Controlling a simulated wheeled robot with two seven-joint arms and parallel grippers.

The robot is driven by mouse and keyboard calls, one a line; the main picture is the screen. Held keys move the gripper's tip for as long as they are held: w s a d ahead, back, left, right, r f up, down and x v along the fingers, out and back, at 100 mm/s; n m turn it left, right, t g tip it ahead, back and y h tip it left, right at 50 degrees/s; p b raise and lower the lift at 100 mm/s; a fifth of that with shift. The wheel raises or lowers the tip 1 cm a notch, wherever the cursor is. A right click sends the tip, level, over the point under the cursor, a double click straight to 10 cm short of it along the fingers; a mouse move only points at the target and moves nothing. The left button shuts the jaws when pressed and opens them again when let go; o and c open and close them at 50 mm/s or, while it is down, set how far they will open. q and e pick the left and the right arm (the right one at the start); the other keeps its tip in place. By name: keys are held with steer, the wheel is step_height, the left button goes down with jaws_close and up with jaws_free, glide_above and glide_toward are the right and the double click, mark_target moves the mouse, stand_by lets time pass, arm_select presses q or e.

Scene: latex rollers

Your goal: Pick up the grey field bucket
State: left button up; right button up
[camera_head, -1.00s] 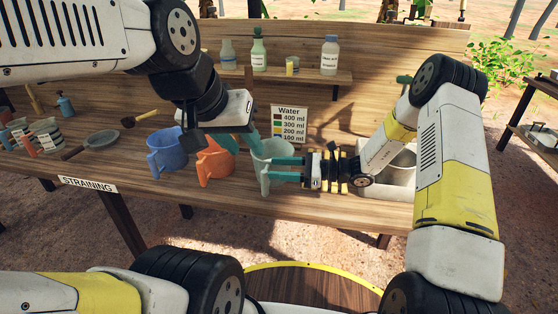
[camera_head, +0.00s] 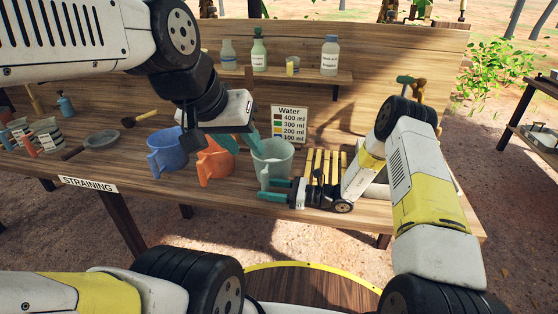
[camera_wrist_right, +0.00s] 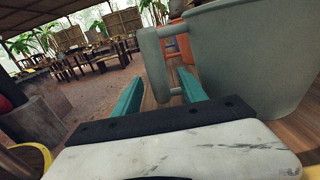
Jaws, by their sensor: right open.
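The grey field bucket (camera_head: 277,162) stands upright on the table, to the right of the orange jug. Its handle faces the front left; in the right wrist view the bucket (camera_wrist_right: 250,55) fills the upper right, with the handle (camera_wrist_right: 153,65) just beyond the fingers. My right gripper (camera_head: 264,190) is open and empty, low in front of the bucket near the table edge. In the right wrist view its teal fingers (camera_wrist_right: 160,90) are spread, with the handle seen between them. My left gripper (camera_head: 246,151) is open, above and left of the bucket, near its rim.
An orange jug (camera_head: 215,163) and a blue jug (camera_head: 167,151) stand left of the bucket. A water sign (camera_head: 289,125) stands behind it. Yellow slats (camera_head: 323,165) and a pale sink-like tray (camera_head: 378,186) lie to its right. A shelf with bottles (camera_head: 329,56) is behind.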

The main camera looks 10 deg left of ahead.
steer(key=a, duration=0.4)
steer(key=shift+a, duration=0.1)
jaws_close()
steer(key=shift+w+r, duration=0.1)
steer(key=shift+r, duration=0.05)
stand_by(1.1)
